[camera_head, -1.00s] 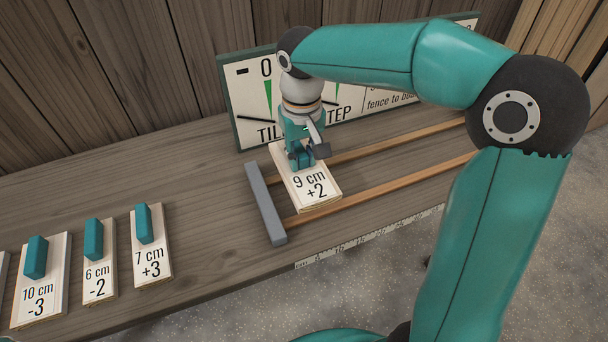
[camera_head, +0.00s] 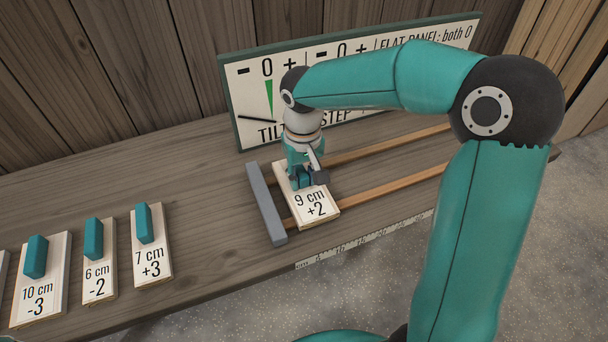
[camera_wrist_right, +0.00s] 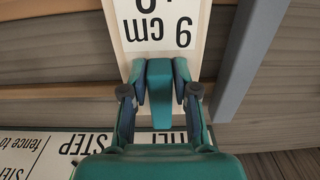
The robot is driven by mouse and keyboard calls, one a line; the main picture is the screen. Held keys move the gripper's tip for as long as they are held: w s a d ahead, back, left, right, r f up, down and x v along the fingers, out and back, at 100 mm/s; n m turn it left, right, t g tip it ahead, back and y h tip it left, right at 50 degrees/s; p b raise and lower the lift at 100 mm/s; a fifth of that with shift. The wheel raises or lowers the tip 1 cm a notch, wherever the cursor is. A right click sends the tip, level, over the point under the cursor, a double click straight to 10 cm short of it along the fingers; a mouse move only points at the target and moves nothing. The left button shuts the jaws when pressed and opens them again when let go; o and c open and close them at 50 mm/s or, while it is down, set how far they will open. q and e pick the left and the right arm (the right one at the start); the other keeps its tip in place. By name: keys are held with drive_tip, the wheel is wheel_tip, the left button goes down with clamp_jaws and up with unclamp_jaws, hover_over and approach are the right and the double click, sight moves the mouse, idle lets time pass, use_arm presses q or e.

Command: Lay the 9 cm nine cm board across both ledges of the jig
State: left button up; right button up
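The 9 cm board (camera_head: 314,212), marked "9 cm +2", lies across the two wooden ledges (camera_head: 392,187) of the jig, just right of the grey fence (camera_head: 266,204). A narrow gap shows between board and fence. In the right wrist view the board (camera_wrist_right: 158,32) spans the ledge (camera_wrist_right: 60,91), with the fence (camera_wrist_right: 247,62) beside it. My right gripper (camera_head: 304,180) is shut on the board's teal handle (camera_wrist_right: 160,85). Whether the board's underside fully touches both ledges is hard to tell. My left gripper is not in view.
Three boards with teal handles, 10 cm (camera_head: 41,280), 6 cm (camera_head: 99,262) and 7 cm (camera_head: 151,246), lie on the bench at the left. A sign board (camera_head: 240,112) stands behind the jig. The ledges are free to the right.

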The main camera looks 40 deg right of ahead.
sight(303, 175)
drive_tip(key=shift+o, duration=1.1)
drive_tip(key=shift+r, duration=0.1)
wheel_tip(303, 175, up, 12)
drive_tip(key=shift+p, duration=0.4)
